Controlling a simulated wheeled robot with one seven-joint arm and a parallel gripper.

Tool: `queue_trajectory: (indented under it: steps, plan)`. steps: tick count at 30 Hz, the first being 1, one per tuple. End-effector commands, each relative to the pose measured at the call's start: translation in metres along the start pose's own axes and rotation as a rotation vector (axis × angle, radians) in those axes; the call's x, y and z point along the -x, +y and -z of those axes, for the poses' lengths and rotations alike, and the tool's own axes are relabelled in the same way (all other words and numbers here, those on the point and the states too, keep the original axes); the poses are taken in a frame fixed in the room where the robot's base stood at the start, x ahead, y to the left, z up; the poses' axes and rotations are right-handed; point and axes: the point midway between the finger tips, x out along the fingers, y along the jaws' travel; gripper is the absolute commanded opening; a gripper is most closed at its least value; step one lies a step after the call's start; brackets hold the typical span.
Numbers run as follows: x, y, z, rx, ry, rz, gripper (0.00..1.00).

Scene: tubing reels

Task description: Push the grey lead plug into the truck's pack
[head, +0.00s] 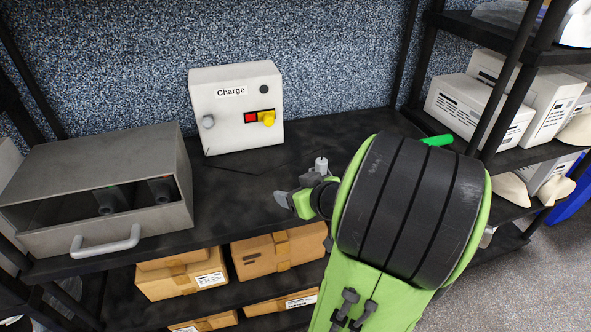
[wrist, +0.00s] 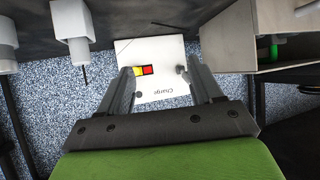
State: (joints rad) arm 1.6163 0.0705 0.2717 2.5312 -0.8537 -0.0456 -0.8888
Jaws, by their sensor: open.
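My gripper (wrist: 160,76) is open, its two grey fingers apart with nothing between them. Behind that gap in the wrist view stands the white Charge box (wrist: 155,62), upside down there. In the head view my gripper (head: 288,200) is over the shelf, right of and nearer than the Charge box (head: 237,105). A grey knob-like part (head: 207,121) sits on the box's left front; I cannot tell if it is the lead plug. A small pale grey cylinder (head: 321,163) shows just beyond my gripper. I cannot make out the truck or its pack.
An open-fronted grey metal case (head: 95,160) with a handle and dark parts inside stands left on the black shelf (head: 235,200). Pale grey blocky parts (wrist: 72,25) show top left in the wrist view. Cardboard boxes (head: 180,277) lie below; white boxes (head: 480,108) stand right.

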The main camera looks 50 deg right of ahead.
Motion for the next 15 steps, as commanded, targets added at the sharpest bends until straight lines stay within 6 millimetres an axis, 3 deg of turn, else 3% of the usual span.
queue_trajectory:
  steps: [1, 3, 6, 10, 15]
  plan:
    - [0.0, 0.032, -0.016, -0.053, 0.065, -0.069, 0.65]
    - [0.01, 0.066, -0.022, -0.092, 0.15, -0.155, 0.65]
    - [0.025, 0.097, -0.028, -0.125, 0.226, -0.245, 0.65]
    - [0.031, 0.108, -0.024, -0.135, 0.256, -0.275, 0.65]
    - [0.015, 0.113, -0.014, -0.137, 0.254, -0.268, 0.65]
